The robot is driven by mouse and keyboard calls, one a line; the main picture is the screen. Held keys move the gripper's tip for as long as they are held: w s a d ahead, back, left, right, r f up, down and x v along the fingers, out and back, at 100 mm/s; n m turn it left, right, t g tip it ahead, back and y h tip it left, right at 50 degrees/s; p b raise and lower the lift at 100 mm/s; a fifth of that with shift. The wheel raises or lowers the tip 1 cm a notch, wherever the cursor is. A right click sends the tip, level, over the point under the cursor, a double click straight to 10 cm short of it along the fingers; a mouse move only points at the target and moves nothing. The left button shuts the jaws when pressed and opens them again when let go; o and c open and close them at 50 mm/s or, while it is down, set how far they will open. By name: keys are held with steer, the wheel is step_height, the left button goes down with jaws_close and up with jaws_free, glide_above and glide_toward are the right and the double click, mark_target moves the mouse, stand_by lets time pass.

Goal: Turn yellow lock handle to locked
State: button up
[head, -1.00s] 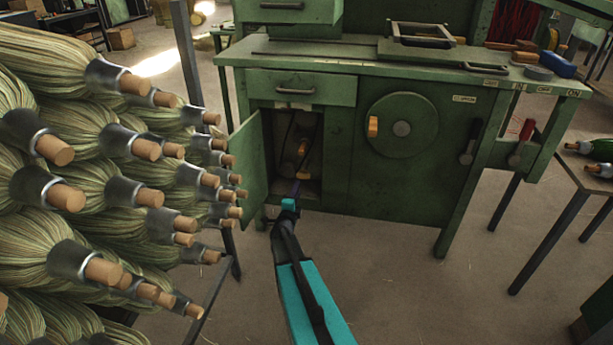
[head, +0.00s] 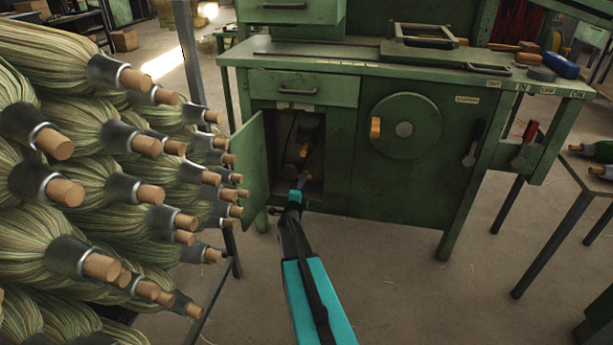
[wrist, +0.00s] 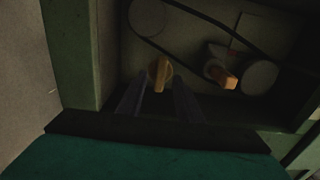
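The yellow lock handle (wrist: 160,72) is inside the open cabinet of the green machine, standing roughly upright in the wrist view. My gripper (wrist: 158,88) is open, its two dark fingers apart, with the handle between and just beyond the fingertips. I see a gap on both sides of the handle, and no clear contact. In the head view my gripper (head: 299,184) reaches into the cabinet opening from below. The yellow handle is hard to tell there. The cabinet interior is dim.
An orange-brown grip (wrist: 224,77) on a shaft, pulleys and a belt (wrist: 205,17) lie right of and above the handle. The open cabinet door (head: 252,170) stands left. Stacked brooms (head: 90,190) fill the left side.

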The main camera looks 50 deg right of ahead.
steer(key=b+x, duration=0.1)
steer(key=x, duration=0.7)
steer(key=shift+d+b, duration=0.2)
steer(key=shift+b, duration=0.15)
steer(key=shift+w, duration=0.1)
steer(key=shift+c, duration=0.5)
steer(key=c, duration=0.6)
